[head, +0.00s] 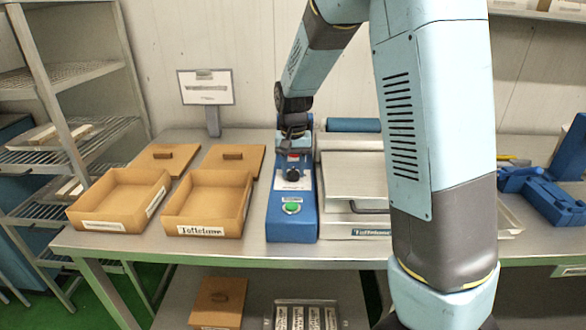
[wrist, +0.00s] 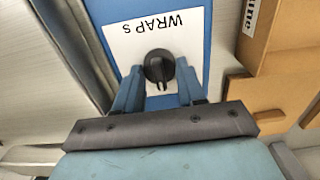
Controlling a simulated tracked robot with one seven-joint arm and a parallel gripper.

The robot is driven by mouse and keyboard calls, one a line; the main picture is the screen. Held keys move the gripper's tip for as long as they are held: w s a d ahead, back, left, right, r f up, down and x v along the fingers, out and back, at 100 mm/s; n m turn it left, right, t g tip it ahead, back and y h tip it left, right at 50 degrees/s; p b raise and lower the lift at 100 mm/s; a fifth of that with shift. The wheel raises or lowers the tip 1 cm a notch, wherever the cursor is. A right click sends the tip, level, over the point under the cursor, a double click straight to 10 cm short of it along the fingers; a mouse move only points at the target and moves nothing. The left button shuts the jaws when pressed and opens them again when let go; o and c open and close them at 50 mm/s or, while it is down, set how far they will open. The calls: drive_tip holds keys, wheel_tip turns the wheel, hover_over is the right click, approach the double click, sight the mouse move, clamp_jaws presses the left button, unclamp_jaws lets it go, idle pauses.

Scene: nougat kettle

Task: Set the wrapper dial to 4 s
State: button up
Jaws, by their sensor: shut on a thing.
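The wrapper dial is a round black knob on a white plate marked "WRAP s" in the wrist view (wrist: 159,64); the lettering is upside down there. In the head view the dial (head: 293,174) sits on top of the long blue wrapper unit (head: 291,226). My gripper (wrist: 158,88) has its two blue fingers on either side of the knob, shut on it. I cannot read any scale numbers or tell which value the knob points to. In the head view the fingers are too small to make out.
A green button (head: 292,208) is on the unit's front. Two open cardboard boxes (head: 207,231) stand to the left, with lids behind. A pale machine (head: 352,185) stands close on the right. A blue device (head: 545,195) lies at the far right.

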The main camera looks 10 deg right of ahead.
sight(294, 169)
idle(0.4)
drive_tip(key=o, duration=1)
drive_tip(key=shift+o, duration=0.2)
wheel_tip(294, 169, up, 14)
drive_tip(key=shift+f, duration=0.15)
drive_tip(key=s+d+r+n+t, duration=0.1)
drive_tip(key=s+d+r, duration=0.25)
drive_tip(key=s, duration=0.35)
drive_tip(key=s+d+r+t, duration=0.2)
drive_tip(key=s+d+r, duration=0.15)
drive_tip(key=s, duration=0.25)
drive_tip(key=s+d+f+t, duration=0.1)
drive_tip(key=s+d, duration=0.1)
drive_tip(key=s, duration=0.5)
drive_tip(key=s+d+f+n+t, duration=0.1)
drive_tip(key=s+d, duration=0.1)
drive_tip(key=s, duration=0.5)
drive_tip(key=shift+s+d+f+t, duration=0.15)
drive_tip(key=shift+s+d+t, duration=0.05)
drive_tip(key=shift+s+t, duration=0.15)
